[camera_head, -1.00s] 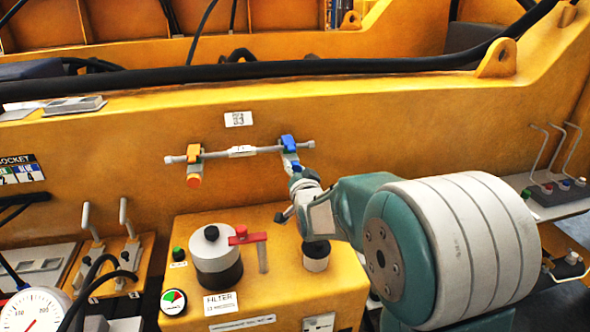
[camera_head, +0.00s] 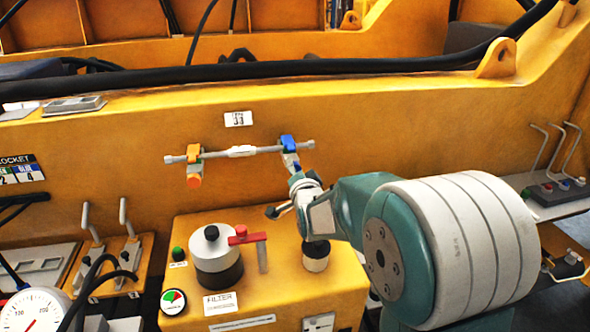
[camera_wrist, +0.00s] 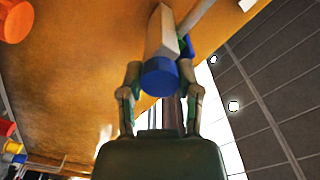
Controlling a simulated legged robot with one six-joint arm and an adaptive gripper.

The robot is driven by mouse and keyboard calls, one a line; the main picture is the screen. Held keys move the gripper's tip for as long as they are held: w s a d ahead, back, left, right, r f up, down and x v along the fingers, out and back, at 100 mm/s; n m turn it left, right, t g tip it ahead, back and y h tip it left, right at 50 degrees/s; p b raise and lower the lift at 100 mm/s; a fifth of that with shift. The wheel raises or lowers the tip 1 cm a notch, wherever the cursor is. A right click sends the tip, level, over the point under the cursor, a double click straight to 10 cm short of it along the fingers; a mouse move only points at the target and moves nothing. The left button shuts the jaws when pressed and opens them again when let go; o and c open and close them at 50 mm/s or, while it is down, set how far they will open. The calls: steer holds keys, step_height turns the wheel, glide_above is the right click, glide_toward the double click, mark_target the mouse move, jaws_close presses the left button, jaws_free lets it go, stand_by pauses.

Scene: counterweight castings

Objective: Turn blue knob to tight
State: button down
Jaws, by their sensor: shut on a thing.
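The blue knob (camera_wrist: 158,77) is a round blue cap on the end of a pale clamp stem in the wrist view. My gripper (camera_wrist: 160,72) has one finger on each side of it and is shut on it. In the head view, the blue clamp (camera_head: 288,143) sits on the right end of a grey rod (camera_head: 240,152) on the yellow wall. My gripper (camera_head: 296,180) is just below that clamp and hides the knob's end.
A yellow filter box (camera_head: 277,290) stands below, with a grey-black canister (camera_head: 215,262), a red handle (camera_head: 247,238) and a black-topped white cup (camera_head: 316,258) close under my wrist. A black hose (camera_head: 300,68) runs along the wall top. The wall between the clamps and box is clear.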

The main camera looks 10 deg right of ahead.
steer(key=shift+f, duration=0.4)
steer(key=shift+c, duration=1.8)
jaws_free()
steer(key=shift+o, duration=0.3)
steer(key=shift+r, duration=0.2)
steer(key=s, duration=1.2)
steer(key=shift+a, duration=0.1)
